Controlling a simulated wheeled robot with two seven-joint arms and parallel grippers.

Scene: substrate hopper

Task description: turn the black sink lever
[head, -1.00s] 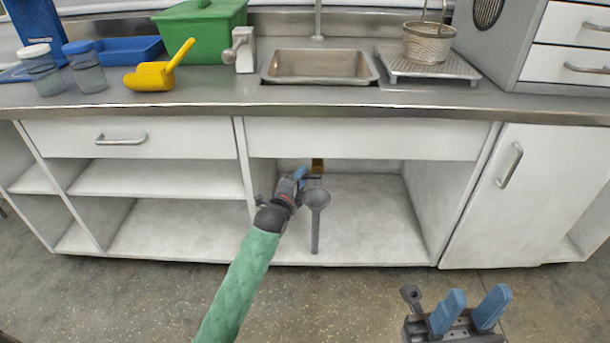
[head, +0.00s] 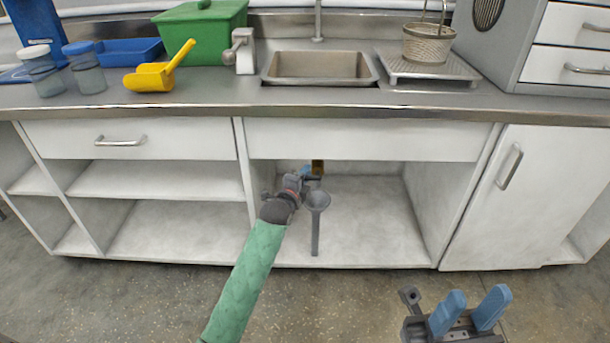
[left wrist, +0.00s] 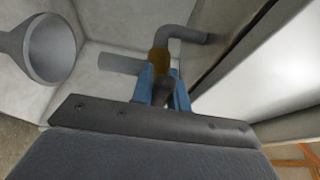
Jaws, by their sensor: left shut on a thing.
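The black sink lever (left wrist: 163,92) shows in the left wrist view between the blue fingers of my left gripper (left wrist: 162,90), just below a brass valve (left wrist: 159,60) on a grey pipe. My left gripper is shut on the lever. In the head view, my left gripper (head: 305,172) reaches into the open cabinet under the sink, beside the brass valve (head: 318,166). A dark bar, apparently the lever (head: 313,178), shows at its fingertips; the rest is hidden. My right gripper (head: 468,312) is open and empty at the lower right, its blue fingers apart, away from the cabinet.
The sink (head: 320,66) is above. The cabinet floor (head: 380,225) to the right is clear.

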